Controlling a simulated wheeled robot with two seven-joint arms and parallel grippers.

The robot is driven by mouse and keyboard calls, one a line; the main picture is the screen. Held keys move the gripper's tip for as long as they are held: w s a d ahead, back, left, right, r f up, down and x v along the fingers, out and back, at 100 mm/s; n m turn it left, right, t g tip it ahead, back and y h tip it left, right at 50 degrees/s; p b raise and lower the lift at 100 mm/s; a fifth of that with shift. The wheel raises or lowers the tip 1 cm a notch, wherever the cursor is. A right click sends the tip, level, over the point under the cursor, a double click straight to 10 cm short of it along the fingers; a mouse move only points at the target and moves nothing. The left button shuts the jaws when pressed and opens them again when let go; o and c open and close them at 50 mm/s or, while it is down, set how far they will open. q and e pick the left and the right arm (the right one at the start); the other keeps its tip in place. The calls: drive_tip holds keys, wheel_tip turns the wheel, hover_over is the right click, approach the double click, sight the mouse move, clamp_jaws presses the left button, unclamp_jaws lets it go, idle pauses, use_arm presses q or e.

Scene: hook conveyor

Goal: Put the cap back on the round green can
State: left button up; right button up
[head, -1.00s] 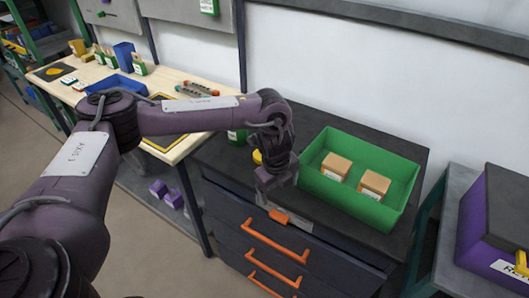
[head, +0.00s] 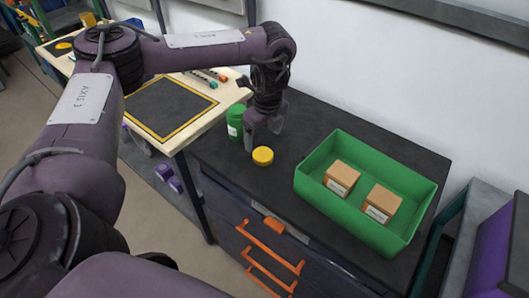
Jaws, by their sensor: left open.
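The round green can (head: 235,121) stands upright on the dark top of the drawer cabinet, near its left side; its top edge is partly behind my arm. A round yellow cap (head: 263,156) lies on the cabinet top, in front and to the right of the can. My left gripper (head: 262,136) points down just behind the cap and to the right of the can. It is open and empty, and its fingers are partly merged with the dark wrist. My right gripper does not show.
A green bin (head: 325,203) with two cardboard boxes (head: 383,203) stands on the right of the cabinet top. A wooden table (head: 184,131) with a yellow-edged dark mat is at the left. Orange drawer handles (head: 272,256) stick out in front. The cabinet top behind the can is clear.

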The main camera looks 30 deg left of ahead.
sight(263, 154)
use_arm(q)
drive_tip(key=shift+f, duration=0.5)
drive_tip(key=shift+w+f+b, duration=0.1)
drive_tip(key=shift+f+b, duration=0.3)
drive_tip(key=shift+f, duration=0.2)
drive_tip(key=shift+a+f, duration=0.1)
drive_tip(key=shift+f, duration=0.35)
drive_tip(key=f, duration=0.5)
drive_tip(key=shift+w+a, duration=0.25)
drive_tip(key=shift+w, duration=0.05)
drive_tip(key=shift+r, duration=0.1)
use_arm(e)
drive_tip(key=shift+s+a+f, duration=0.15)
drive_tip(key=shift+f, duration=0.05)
